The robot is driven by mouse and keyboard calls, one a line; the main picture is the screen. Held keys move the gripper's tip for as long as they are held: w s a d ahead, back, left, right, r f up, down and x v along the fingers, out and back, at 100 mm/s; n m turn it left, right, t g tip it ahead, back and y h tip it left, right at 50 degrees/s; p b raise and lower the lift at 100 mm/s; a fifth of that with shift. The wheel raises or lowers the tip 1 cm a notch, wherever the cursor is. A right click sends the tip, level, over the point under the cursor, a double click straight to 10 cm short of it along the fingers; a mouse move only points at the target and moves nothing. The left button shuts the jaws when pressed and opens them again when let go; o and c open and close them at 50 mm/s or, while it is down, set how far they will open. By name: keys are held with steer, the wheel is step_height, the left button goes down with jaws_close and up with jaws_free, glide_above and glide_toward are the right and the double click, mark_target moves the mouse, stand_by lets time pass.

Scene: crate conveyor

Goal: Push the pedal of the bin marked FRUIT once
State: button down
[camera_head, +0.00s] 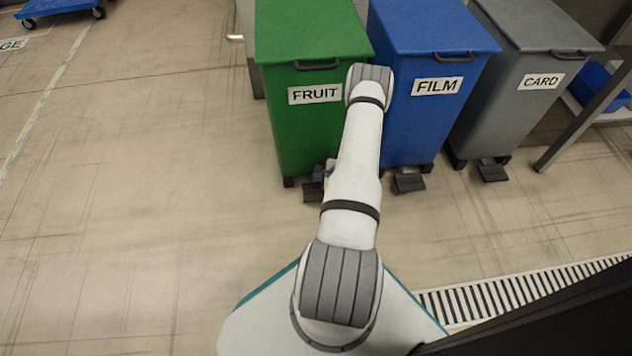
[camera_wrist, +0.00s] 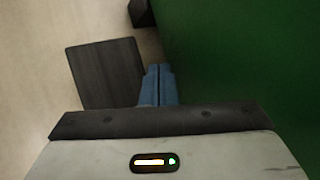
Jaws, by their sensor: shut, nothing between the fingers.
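The green bin marked FRUIT (camera_head: 312,45) stands upright at the top middle of the head view, lid down. Its dark pedal (camera_head: 312,192) sits low at its front, partly hidden by my arm. In the wrist view the pedal (camera_wrist: 100,75) is a dark ribbed plate left of the bin's green wall (camera_wrist: 235,60). My gripper (camera_wrist: 158,72) is shut and empty, its bluish fingertips at the pedal's right edge in that view, close to the bin wall. I cannot tell whether they touch the pedal. In the head view my gripper is mostly hidden behind my arm.
A blue bin marked FILM (camera_head: 430,35) and a grey bin marked CARD (camera_head: 520,60) stand to the right, each with its own pedal. A floor grating (camera_head: 520,295) lies at the lower right.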

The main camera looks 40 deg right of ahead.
steer(key=shift+f, duration=0.1)
stand_by(0.3)
steer(key=shift+f+b, duration=0.35)
steer(key=shift+f, duration=0.3)
stand_by(0.4)
